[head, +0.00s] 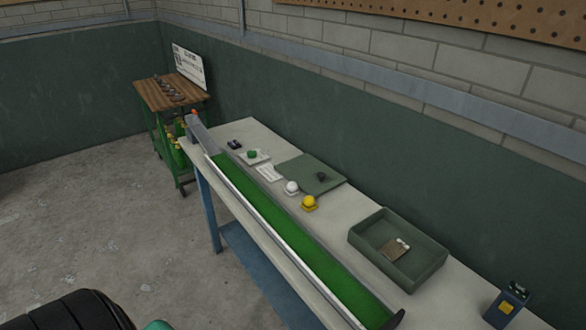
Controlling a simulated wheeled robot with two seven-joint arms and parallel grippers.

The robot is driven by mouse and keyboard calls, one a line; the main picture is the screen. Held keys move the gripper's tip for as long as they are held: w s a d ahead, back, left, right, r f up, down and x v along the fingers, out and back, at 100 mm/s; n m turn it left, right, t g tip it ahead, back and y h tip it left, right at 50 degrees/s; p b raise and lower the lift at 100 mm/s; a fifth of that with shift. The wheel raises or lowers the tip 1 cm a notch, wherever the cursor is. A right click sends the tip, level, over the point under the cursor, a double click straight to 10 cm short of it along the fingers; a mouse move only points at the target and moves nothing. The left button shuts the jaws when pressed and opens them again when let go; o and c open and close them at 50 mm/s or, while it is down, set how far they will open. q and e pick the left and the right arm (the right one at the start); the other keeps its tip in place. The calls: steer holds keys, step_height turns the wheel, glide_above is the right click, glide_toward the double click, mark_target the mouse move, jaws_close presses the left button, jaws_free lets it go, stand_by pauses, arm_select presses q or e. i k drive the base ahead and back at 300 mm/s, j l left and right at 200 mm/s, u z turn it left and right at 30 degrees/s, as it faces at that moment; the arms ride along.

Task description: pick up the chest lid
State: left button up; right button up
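I see nothing that I can make out as a chest or a chest lid in the head view. Neither of my grippers is in view.
A long bench (246,128) along the wall carries a green turf channel (290,235), a white ball (292,187), a yellow ball (309,202), a green mat (300,168), an open grey-green tray (365,235) and a blue box (505,306). A wooden-topped cart (150,95) stands behind. Floor at left is clear.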

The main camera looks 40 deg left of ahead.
mark_target(314, 178)
steer(key=u, duration=1)
